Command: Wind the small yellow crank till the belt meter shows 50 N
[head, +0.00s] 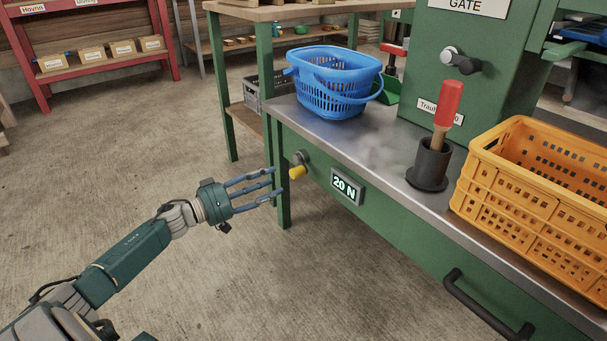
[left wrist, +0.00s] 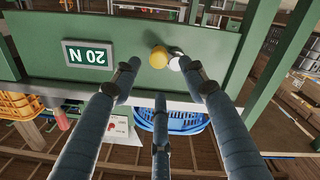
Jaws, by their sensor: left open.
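The small yellow crank (head: 298,172) sits on the green front panel of the bench, left of the meter. The belt meter (head: 347,187) reads 20 N. My left gripper (head: 274,186) is open and empty, its fingers spread and pointing at the crank from the left. In the left wrist view, the yellow crank knob (left wrist: 158,57) shows between the spread fingers (left wrist: 160,85), and nothing is clasped. The meter (left wrist: 88,54) appears upside down there, left of the crank. My right gripper is not in view.
On the metal bench top stand a blue basket (head: 331,105), a black holder (head: 430,166) with a red-handled tool (head: 447,104), and a yellow crate (head: 512,193). A black handle (head: 485,311) juts from the bench front. The floor left of the bench is clear.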

